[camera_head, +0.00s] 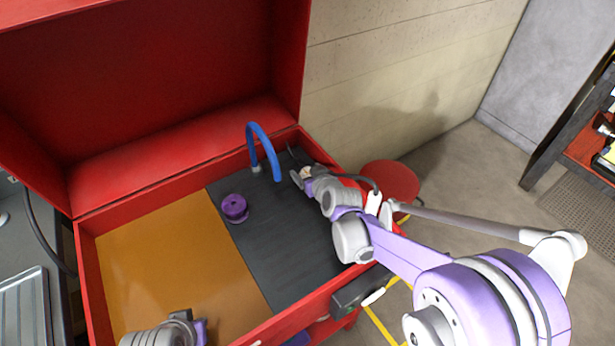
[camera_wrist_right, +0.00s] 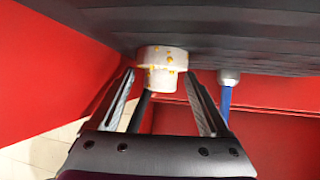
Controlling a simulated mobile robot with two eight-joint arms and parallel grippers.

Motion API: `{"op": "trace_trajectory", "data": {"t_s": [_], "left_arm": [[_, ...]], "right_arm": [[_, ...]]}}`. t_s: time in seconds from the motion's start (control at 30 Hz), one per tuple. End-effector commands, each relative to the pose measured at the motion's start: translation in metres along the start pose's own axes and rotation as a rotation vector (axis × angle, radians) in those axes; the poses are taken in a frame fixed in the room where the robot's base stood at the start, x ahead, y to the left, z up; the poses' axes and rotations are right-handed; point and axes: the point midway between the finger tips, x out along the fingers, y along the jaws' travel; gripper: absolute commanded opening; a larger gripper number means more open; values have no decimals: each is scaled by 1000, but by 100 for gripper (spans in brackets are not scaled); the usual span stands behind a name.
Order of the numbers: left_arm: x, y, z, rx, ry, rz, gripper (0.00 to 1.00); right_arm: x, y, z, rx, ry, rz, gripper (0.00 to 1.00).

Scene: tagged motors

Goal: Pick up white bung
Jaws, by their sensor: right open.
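The white bung (camera_wrist_right: 163,58), with yellow-orange specks, stands on the dark mat (camera_wrist_right: 240,55) in the right wrist view. It has a wide part at the mat and a narrower part towards me. My right gripper (camera_wrist_right: 162,80) is open, with one fingertip on each side of the bung and gaps showing. In the head view the right gripper (camera_head: 300,178) is at the far right corner of the red box, and a small pale patch that may be the bung (camera_head: 306,172) shows beside it. My left gripper (camera_head: 190,325) is partly in view at the bottom edge; its fingers are unclear.
A blue curved hose (camera_head: 262,145) rises from the mat just left of my right gripper; its pale base also shows in the wrist view (camera_wrist_right: 229,77). A purple round part (camera_head: 234,208) stands farther left. Red walls (camera_head: 325,152) enclose the corner. The orange panel (camera_head: 170,260) is clear.

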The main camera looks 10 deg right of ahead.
Motion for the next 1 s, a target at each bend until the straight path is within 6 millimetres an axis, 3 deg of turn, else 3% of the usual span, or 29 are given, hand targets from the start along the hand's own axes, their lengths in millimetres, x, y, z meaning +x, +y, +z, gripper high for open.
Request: {"op": "trace_trajectory", "data": {"t_s": [0.17, 0.6, 1.0], "left_arm": [[0, 0, 0, 0, 0, 0, 0], [0, 0, 0, 0, 0, 0, 0], [0, 0, 0, 0, 0, 0, 0]], "right_arm": [[0, 0, 0, 0, 0, 0, 80], [0, 0, 0, 0, 0, 0, 0], [-1, 0, 0, 0, 0, 0, 0]]}}
